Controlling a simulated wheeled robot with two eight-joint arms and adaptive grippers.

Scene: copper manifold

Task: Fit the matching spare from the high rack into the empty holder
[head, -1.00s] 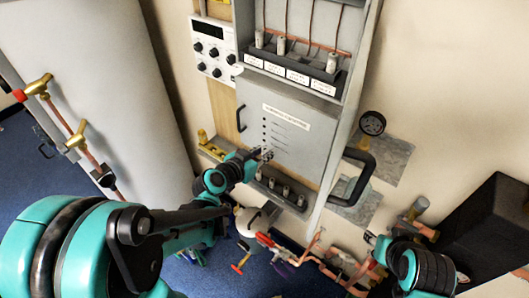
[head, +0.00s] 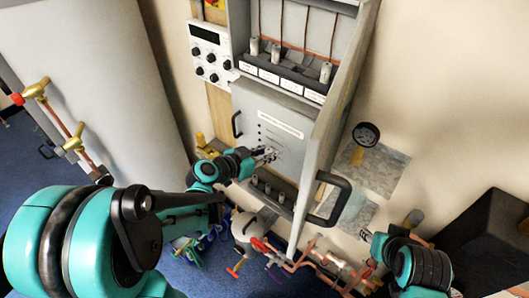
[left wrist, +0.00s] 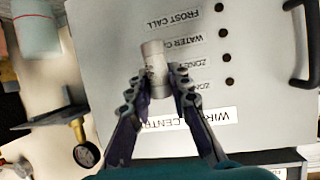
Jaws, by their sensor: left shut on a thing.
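My left gripper (head: 268,154) is shut on a small grey-white cylinder, in front of the cabinet's grey panel. In the left wrist view the cylinder (left wrist: 154,62) stands between the fingers, its end clear of them. The upper rack (head: 285,72) carries labelled dark holders. Grey cylinders stand at its left (head: 254,46), beside that (head: 276,52) and at its right (head: 325,72). The labelled place (head: 299,70) between the last two shows no cylinder. A lower rack (head: 262,190) holds several similar cylinders, partly hidden by my gripper. My right gripper (head: 369,238) is at lower right; its fingers are unclear.
A tall panel with a black handle (head: 330,200) stands out at the cabinet's right. A control box (head: 209,50) is at its left. A gauge (head: 366,134) is on the right wall. Copper pipes (head: 325,262) and valves lie below. A white tank stands at left.

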